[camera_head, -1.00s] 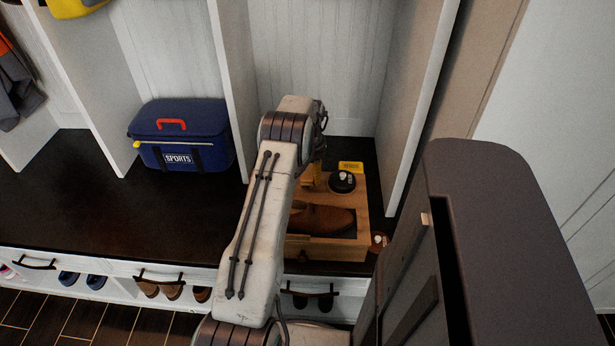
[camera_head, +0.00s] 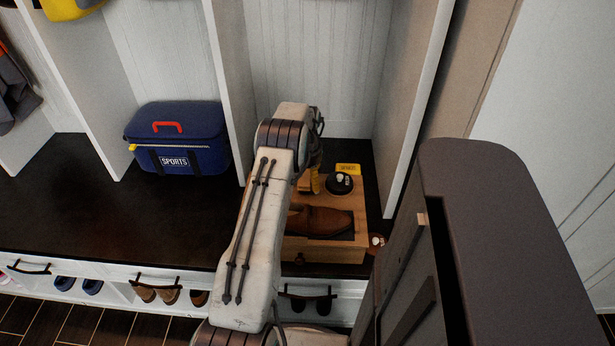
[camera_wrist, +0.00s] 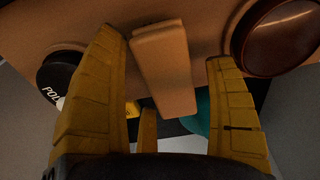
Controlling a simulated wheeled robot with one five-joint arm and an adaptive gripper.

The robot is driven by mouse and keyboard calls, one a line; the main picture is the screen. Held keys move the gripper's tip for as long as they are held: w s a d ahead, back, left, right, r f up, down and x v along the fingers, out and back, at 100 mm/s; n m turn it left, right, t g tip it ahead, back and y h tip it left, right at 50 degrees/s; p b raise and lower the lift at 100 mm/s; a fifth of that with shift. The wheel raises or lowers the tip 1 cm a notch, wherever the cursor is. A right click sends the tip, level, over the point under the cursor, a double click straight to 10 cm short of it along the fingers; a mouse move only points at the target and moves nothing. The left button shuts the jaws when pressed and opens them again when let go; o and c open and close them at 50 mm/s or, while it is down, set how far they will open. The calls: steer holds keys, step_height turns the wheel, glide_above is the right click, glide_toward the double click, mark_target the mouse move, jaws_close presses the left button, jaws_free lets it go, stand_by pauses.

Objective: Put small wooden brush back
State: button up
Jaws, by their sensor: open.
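My gripper (camera_head: 315,181) points down over the wooden shoe-care box (camera_head: 350,254) in the right cubby; my arm hides part of both. In the wrist view the yellow fingers (camera_wrist: 167,115) are open and apart. A light wooden block (camera_wrist: 163,65), which looks like the small wooden brush, shows between them, with a gap on each side. I see no bristles and cannot tell whether it is loose. The black polish tin (camera_head: 340,183) sits at the back right of the box, and shows left of the fingers in the wrist view (camera_wrist: 58,75).
A brown shoe (camera_head: 322,221) lies in the box's front. A yellow label (camera_head: 348,169) stands at the back. A dark brown round thing (camera_wrist: 277,35) is beside the right finger. Cubby walls (camera_head: 412,110) flank the box. A blue sports bag (camera_head: 178,135) stands left; the bench between is clear.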

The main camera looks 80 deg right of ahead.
mark_target(307, 177)
step_height(307, 177, up, 12)
steer(key=a+p, duration=0.1)
steer(key=shift+r, duration=0.15)
stand_by(0.5)
